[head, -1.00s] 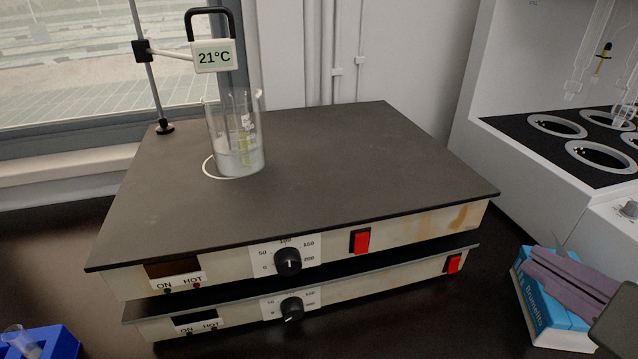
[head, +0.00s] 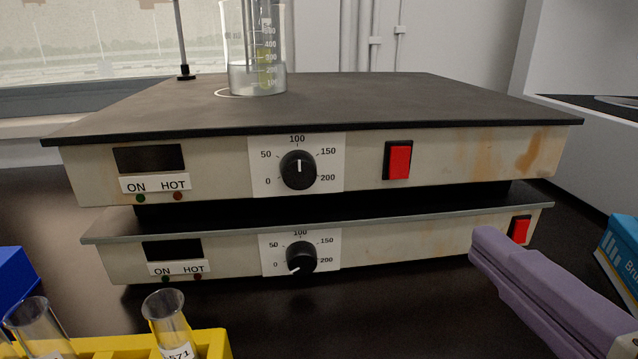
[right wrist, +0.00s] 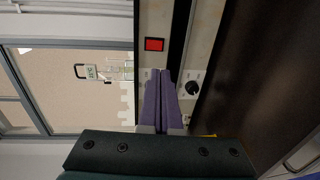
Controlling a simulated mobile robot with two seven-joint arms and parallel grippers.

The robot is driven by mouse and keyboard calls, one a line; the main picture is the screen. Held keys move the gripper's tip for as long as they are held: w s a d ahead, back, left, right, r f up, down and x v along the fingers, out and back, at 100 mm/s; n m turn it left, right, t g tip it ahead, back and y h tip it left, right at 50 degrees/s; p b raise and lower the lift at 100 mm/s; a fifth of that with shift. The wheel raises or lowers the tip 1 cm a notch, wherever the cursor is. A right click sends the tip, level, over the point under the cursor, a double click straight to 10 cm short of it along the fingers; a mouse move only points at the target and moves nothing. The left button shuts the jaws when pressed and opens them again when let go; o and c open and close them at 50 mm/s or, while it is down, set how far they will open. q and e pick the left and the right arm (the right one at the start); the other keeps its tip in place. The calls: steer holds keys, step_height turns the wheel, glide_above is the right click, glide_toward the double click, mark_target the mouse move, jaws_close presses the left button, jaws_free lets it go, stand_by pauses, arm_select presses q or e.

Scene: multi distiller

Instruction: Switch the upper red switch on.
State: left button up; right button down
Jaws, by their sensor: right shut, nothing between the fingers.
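The upper red switch (head: 398,160) sits on the front panel of the upper hot plate (head: 455,158), right of its black knob (head: 298,170). Its display is dark, and I cannot tell which way the switch is tipped. The switch also shows in the right wrist view (right wrist: 154,44). My right gripper (head: 482,240), with purple fingers, is shut and empty. In the head view it is to the right of and below the upper switch, in front of the lower panel, apart from the switch. In the right wrist view the fingertips (right wrist: 165,72) point toward the panels. My left gripper is not in view.
The lower hot plate (head: 400,244) has its own knob (head: 301,257) and red switch (head: 519,229). A glass beaker (head: 258,78) stands on the upper plate. A yellow rack (head: 212,343) with tubes is at front left, a blue box (head: 622,250) at right.

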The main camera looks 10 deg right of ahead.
steer(key=shift+w, duration=0.15)
glide_toward(399, 176)
steer(key=w, duration=0.6)
steer(key=shift+w+a+f, duration=0.15)
steer(key=shift+w+f, duration=0.2)
steer(key=shift+w, duration=0.05)
